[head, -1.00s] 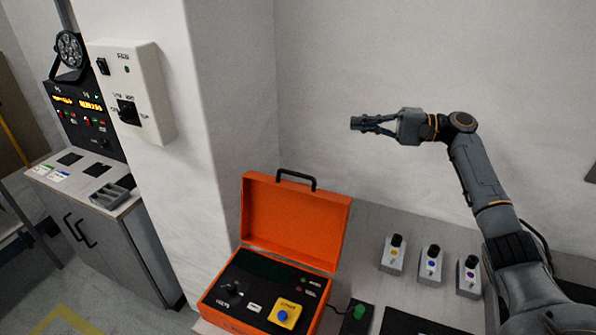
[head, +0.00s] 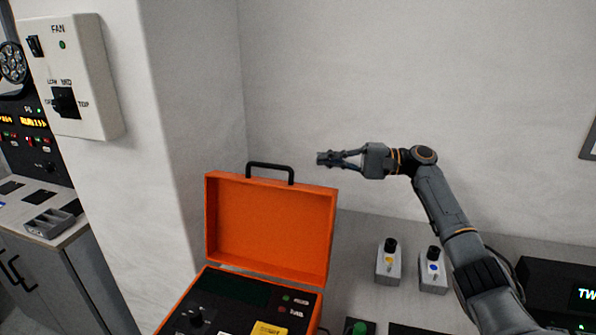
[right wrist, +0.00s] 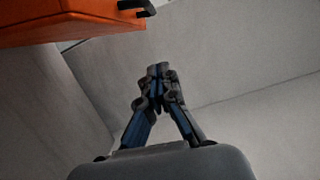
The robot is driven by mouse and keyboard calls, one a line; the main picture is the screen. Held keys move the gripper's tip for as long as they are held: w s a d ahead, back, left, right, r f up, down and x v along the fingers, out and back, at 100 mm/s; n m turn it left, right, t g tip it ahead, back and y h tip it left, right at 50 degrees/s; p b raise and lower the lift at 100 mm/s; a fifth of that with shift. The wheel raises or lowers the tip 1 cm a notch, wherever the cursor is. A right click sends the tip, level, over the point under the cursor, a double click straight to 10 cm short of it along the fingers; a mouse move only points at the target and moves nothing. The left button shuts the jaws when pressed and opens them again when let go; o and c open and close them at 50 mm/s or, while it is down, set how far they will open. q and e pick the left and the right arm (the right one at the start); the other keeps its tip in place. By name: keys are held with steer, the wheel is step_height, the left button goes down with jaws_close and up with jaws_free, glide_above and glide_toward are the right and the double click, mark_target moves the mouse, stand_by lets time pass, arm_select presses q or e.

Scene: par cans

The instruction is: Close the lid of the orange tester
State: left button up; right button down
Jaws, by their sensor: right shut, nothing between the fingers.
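The orange tester (head: 180,309) stands on the counter with its lid (head: 270,225) open and upright; a black handle (head: 270,167) is on the lid's top edge. Its panel carries knobs, small lights and a yellow block, partly cut off below. My right gripper (head: 325,158) is shut and empty, above and to the right of the lid's upper right corner, apart from it. In the right wrist view my fingertips (right wrist: 158,72) meet, and the orange lid (right wrist: 60,20) with part of its handle (right wrist: 137,6) shows at the upper left. My left gripper is not in view.
Two small switch boxes (head: 388,262) (head: 433,270) stand on the counter right of the tester. A green button (head: 356,326) is near the tester's front right. A white fan box (head: 75,80) hangs on the pillar at left. The wall (head: 400,80) is behind.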

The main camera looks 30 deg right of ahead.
steer(key=w+a+p, duration=0.2)
steer(key=a+p, duration=0.2)
steer(key=a, duration=0.7)
steer(key=shift+w+r+p, duration=0.3)
steer(key=shift+w+p, duration=0.05)
steer(key=shift+w, duration=0.05)
